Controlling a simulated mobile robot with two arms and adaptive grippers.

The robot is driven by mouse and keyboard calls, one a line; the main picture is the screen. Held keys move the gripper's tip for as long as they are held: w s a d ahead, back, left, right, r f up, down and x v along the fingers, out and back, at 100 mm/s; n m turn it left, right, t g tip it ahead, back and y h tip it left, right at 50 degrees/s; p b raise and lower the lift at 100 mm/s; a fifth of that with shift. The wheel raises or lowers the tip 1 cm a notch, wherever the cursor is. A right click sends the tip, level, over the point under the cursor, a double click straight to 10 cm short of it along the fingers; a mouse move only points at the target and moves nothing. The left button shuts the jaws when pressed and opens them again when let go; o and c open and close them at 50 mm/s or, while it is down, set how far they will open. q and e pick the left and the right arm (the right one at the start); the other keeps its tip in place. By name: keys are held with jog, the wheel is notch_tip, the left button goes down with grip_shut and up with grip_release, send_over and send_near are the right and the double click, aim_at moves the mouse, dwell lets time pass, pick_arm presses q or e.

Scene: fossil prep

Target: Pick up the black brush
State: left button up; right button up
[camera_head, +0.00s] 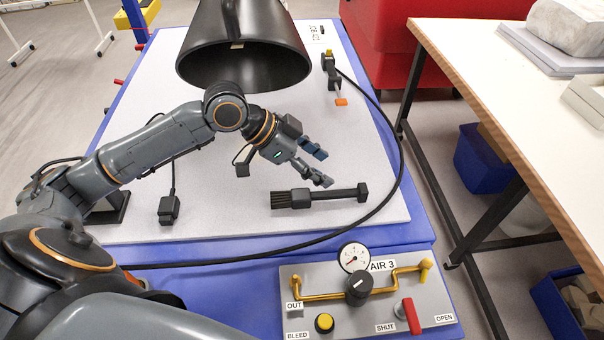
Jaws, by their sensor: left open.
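The black brush (335,194) lies flat on the light grey work surface (235,205), bristles to the left and handle end to the right. My left gripper (320,168) comes in from the left and is just beyond the brush in the picture. Its two fingers are apart with nothing between them. I cannot tell how high the fingers are above the surface. My right gripper is not in view.
A large black cone hood (243,45) hangs behind the gripper. A black hose (392,150) curves around the brush's right side. A valve panel (380,310) with a gauge (354,257) stands in front. A small air tool (331,72) lies at the back right.

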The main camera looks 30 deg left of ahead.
aim_at(358, 189)
pick_arm(q)
jog(key=p+x, duration=0.1)
jog(key=x, duration=0.3)
jog(key=shift+d, duration=0.35)
jog(key=x, duration=0.3)
jog(key=shift+w+d+f, duration=0.15)
jog(key=shift+d+f, duration=0.05)
jog(key=shift+f, duration=0.05)
jog(key=shift+w+d+f+p, duration=0.1)
jog(key=shift+w+f+p, duration=0.15)
jog(key=shift+f+p, duration=0.1)
jog(key=p+x, duration=0.1)
jog(key=x, duration=0.3)
jog(key=shift+w+d+f, duration=0.1)
jog(key=shift+w+f, duration=0.1)
jog(key=shift+f, duration=0.15)
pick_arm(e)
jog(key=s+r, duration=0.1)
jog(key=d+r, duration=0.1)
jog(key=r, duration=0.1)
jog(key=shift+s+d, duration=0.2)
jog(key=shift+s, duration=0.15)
pick_arm(q)
grip_shut()
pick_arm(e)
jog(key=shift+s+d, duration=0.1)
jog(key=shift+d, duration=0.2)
